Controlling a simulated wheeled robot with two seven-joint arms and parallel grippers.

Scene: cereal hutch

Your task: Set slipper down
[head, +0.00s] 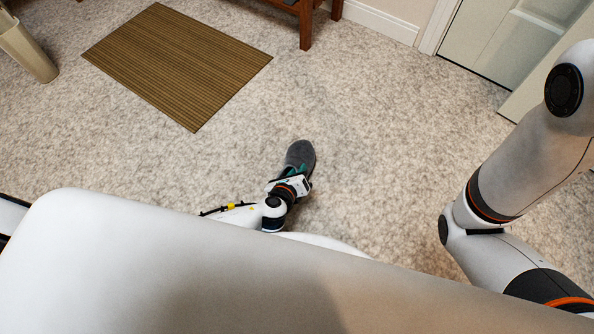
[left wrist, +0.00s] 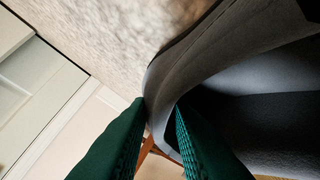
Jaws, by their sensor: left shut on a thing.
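A grey slipper (head: 301,154) shows in the head view just beyond my left gripper (head: 294,172). In the left wrist view the slipper (left wrist: 235,75) fills the right side, with its dark opening facing the camera. The green fingers of the left gripper (left wrist: 162,108) are shut on the slipper's rim, one finger on each side of its wall. I cannot tell whether the slipper touches the carpet. My right gripper is out of view.
A brown striped mat (head: 178,62) lies on the carpet (head: 390,130) at the upper left. A beige bin (head: 27,48) stands at the far left. Wooden furniture legs (head: 306,28) stand at the back, and a door (head: 505,40) is at the upper right. The carpet around the slipper is clear.

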